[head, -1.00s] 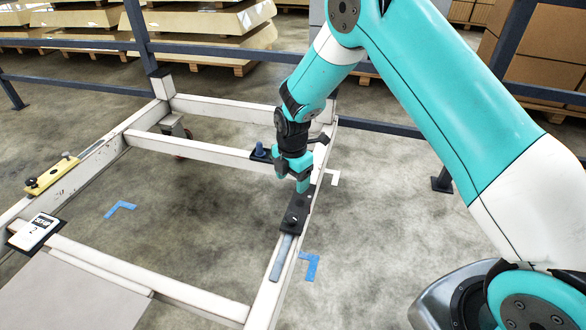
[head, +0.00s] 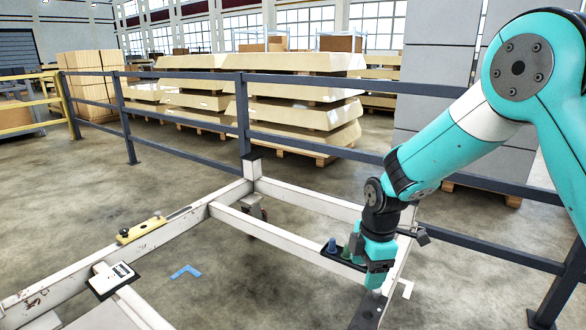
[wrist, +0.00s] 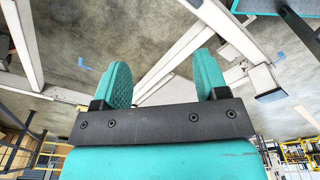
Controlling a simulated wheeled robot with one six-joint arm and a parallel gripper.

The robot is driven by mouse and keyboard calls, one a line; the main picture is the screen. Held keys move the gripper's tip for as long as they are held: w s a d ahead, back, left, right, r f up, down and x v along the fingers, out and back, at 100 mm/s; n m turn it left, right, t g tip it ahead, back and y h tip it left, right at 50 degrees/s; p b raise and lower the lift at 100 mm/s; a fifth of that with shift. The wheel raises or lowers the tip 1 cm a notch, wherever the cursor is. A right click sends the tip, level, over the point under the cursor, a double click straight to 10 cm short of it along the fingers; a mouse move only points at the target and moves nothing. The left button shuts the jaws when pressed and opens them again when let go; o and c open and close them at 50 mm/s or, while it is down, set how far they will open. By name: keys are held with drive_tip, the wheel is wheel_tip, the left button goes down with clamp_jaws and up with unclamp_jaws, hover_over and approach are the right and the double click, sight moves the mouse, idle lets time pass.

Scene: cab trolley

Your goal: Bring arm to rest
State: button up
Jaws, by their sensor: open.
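My gripper (head: 374,278) hangs from my teal arm over the right rail of the white trolley frame (head: 290,196). In the wrist view its two teal fingers (wrist: 162,62) stand apart with nothing between them, and floor and white beams show beyond. A dark holder on the frame, just left of my gripper, carries a blue peg (head: 332,246) and a green peg (head: 347,252). My gripper partly hides that area, so I cannot tell whether it touches the holder.
A yellow level-like bar (head: 140,230) and a white labelled device (head: 113,279) lie on the left rail. Blue tape (head: 186,271) marks the floor. A dark railing (head: 190,148) runs behind the trolley, with stacked pallets (head: 290,110) beyond. Open floor lies left of the trolley.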

drive_tip(key=s+a+r+m+y, duration=0.1)
drive_tip(key=s+r+m+y, duration=0.1)
drive_tip(key=s+r+m, duration=0.8)
drive_tip(key=s+a+r+m+y, duration=0.15)
drive_tip(key=s+r, duration=0.55)
drive_tip(key=s, duration=0.9)
wheel_tip(320, 180, up, 20)
drive_tip(key=s+m+p, duration=0.1)
drive_tip(key=p, duration=1.8)
drive_tip(key=shift+f+p, duration=0.2)
drive_tip(key=shift+p, duration=0.1)
